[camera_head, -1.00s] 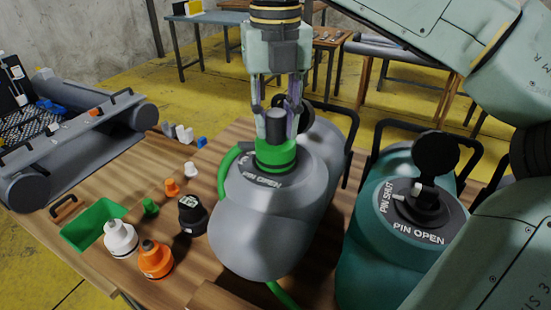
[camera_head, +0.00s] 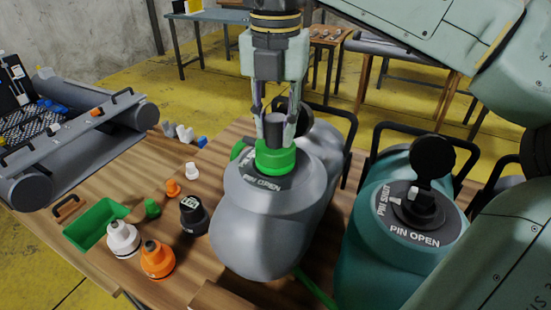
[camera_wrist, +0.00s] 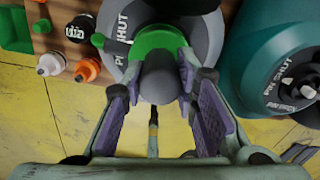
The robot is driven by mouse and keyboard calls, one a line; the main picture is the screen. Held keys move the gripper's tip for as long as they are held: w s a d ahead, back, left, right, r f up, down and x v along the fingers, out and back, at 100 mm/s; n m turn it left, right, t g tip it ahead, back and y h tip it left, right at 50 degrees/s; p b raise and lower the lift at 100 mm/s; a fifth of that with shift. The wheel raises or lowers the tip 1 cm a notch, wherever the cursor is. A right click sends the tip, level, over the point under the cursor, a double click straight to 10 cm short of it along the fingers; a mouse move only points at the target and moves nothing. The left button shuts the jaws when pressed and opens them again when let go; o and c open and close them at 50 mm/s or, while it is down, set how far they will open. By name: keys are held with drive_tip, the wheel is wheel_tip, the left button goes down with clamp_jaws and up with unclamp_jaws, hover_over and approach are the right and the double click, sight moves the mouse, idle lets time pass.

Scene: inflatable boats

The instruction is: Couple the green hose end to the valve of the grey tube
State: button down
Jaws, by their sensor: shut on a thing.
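The wrist view shows that top (camera_wrist: 160,82) between the purple-lined fingers. The green hose (camera_head: 237,151) shows left of the tube and again at its lower right.
A teal tube (camera_head: 385,260) with an open black valve cap stands right. A black handle (camera_head: 348,130) rises behind the grey tube. White (camera_head: 122,240), orange (camera_head: 157,262) and black (camera_head: 192,217) fittings and a green tray (camera_head: 76,240) are left.

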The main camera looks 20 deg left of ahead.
drive_tip(key=m, duration=0.2)
drive_tip(key=shift+m, duration=0.3)
drive_tip(key=c, duration=1.2)
unclamp_jaws()
